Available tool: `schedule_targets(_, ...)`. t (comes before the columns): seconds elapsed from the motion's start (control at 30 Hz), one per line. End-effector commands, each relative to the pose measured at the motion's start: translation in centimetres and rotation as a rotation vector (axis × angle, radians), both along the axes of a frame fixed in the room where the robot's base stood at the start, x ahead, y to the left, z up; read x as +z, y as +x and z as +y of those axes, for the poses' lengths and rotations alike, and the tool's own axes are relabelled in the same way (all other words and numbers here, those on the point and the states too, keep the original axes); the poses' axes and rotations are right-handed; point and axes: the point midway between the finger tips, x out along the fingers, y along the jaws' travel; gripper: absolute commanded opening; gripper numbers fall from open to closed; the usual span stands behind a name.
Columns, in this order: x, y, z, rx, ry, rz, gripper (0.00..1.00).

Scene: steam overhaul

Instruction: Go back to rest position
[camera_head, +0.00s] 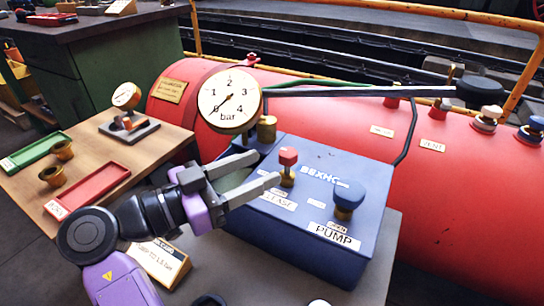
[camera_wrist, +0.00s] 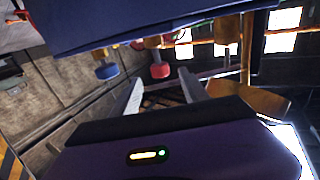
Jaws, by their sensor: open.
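My gripper (camera_head: 267,169) is open and empty in the head view, its two grey fingers reaching right over the left part of the blue pump box (camera_head: 318,247). The fingertips are close to the red-topped release knob (camera_head: 288,157); I cannot tell whether they touch it. A blue pump knob (camera_head: 349,196) stands farther right on the box. In the wrist view the box (camera_wrist: 150,22) shows along the top, with the red knob (camera_wrist: 160,71) beyond the open fingers and the blue knob (camera_wrist: 107,71) to its left.
A large pressure gauge (camera_head: 229,100) stands behind my gripper, with its needle near 0. A red boiler (camera_head: 470,220) lies behind the box. On the left, a wooden table (camera_head: 100,160) holds a green tray (camera_head: 36,151), a red tray (camera_head: 88,190), brass fittings and a small gauge (camera_head: 126,96).

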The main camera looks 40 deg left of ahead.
Motion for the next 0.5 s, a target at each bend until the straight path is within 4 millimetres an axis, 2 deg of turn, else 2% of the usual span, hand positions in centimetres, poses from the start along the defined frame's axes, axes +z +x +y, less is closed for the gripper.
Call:
schedule_targets(0.13, -0.04, -0.77, 0.17, -0.001, 0.000, 0.001, 0.52)
schedule_targets(0.5, -0.06, -0.79, 0.16, -0.001, 0.000, 0.000, 0.52)
